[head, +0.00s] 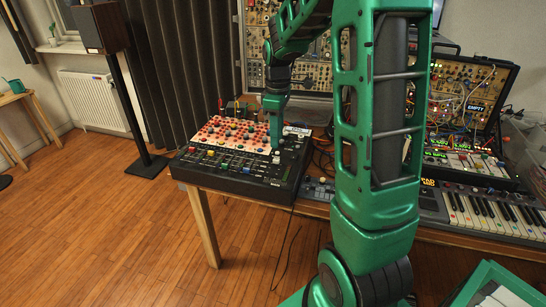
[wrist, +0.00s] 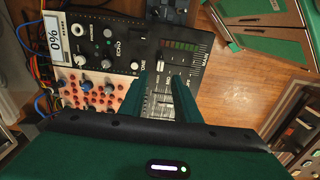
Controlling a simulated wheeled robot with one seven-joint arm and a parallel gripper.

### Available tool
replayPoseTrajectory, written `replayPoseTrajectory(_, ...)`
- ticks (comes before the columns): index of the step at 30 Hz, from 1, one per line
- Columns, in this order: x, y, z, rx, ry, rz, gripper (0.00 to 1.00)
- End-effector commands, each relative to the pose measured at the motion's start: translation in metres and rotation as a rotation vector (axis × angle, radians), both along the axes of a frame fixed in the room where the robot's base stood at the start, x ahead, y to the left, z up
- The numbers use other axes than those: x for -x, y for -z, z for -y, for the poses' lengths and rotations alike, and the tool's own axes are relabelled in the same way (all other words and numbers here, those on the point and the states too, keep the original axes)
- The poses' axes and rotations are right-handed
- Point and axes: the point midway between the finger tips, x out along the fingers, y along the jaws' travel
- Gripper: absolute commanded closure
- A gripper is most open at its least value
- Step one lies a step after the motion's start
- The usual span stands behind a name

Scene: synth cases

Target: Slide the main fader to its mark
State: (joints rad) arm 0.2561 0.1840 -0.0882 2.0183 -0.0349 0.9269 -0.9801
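The mixer (head: 240,182) is a black console with a pink-and-red knob section, on a wooden table in the head view. It also shows in the wrist view (wrist: 118,52). A small pale fader cap (wrist: 160,64) is on the dark panel in the wrist view, just beyond my fingertips; I cannot tell if it is the main fader. My gripper (wrist: 159,77) has its two green fingers apart, with nothing seen held between them. In the head view, my gripper (head: 275,147) points down over the mixer's right part, its tips hard to make out. I cannot make out the fader's mark.
A small display reading 0% (wrist: 54,38) is at the panel's upper left, with cables beside it. A keyboard (head: 490,215) and modular racks (head: 470,95) stand right of my arm. A speaker on a stand (head: 100,28) is at the left. The wooden floor (head: 130,240) is mostly clear.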

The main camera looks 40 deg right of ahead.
Motion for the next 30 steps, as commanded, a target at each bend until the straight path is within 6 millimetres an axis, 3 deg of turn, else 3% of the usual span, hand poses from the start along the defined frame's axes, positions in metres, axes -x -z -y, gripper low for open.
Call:
replayPoseTrajectory(6,0.001,0.041,-0.001,-0.001,0.001,-0.005,0.70)
replayPoseTrajectory(12,0.001,0.068,-0.001,-0.001,0.001,-0.003,0.70)
replayPoseTrajectory(18,0.001,0.080,-0.001,0.000,0.001,-0.001,0.70)
replayPoseTrajectory(26,0.001,0.081,-0.001,0.001,0.002,-0.001,0.70)
replayPoseTrajectory(27,0.001,0.081,-0.001,0.001,0.002,-0.001,0.73)
replayPoseTrajectory(30,0.001,0.081,-0.001,0.001,0.002,-0.001,0.97)
